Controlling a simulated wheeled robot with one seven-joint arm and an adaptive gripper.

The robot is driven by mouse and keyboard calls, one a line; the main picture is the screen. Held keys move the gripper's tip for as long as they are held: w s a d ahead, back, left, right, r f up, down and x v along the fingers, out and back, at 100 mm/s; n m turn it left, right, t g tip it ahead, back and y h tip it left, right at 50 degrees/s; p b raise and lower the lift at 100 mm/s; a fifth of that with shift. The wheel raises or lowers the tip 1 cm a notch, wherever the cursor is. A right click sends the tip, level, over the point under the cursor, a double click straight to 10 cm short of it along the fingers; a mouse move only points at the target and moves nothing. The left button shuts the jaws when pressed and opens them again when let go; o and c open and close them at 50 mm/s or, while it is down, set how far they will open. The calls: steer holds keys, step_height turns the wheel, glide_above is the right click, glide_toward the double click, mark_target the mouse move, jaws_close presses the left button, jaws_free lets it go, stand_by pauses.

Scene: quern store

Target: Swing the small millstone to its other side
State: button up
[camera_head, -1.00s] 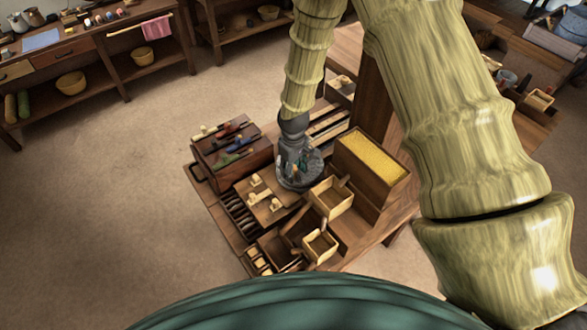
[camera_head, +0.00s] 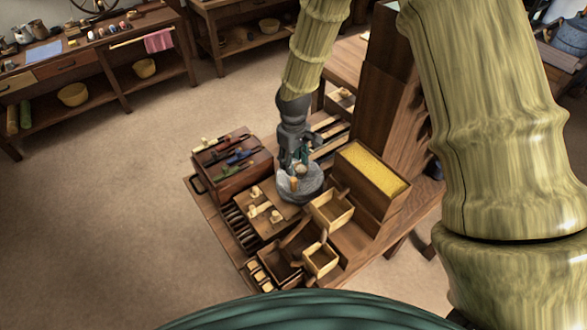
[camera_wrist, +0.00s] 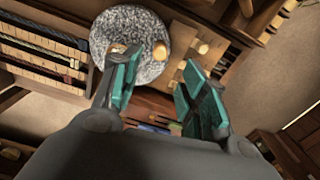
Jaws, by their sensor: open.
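The small millstone is a round, grey speckled stone (camera_wrist: 146,22) with a light wooden peg (camera_wrist: 160,50) standing near its rim. In the head view the millstone (camera_head: 312,190) lies flat on the bench, under my gripper (camera_head: 297,168). In the wrist view my gripper (camera_wrist: 160,80) is open and empty. One teal finger overlaps the stone's lower edge and hides part of it, including part of a second pale spot beside it. The other finger is over the wooden board beside the stone. The peg shows beyond the gap between the fingers; I cannot tell any contact.
A board with pale pegs (camera_head: 258,212) lies beside the stone. A tool box (camera_head: 232,165) stands left. A grain-filled box (camera_head: 372,168) and a small open box (camera_head: 332,212) stand right, close to the stone. A tall wooden post (camera_head: 385,95) rises behind. Open floor (camera_head: 110,190) lies left.

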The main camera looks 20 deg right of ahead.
steer(key=shift+r, duration=0.9)
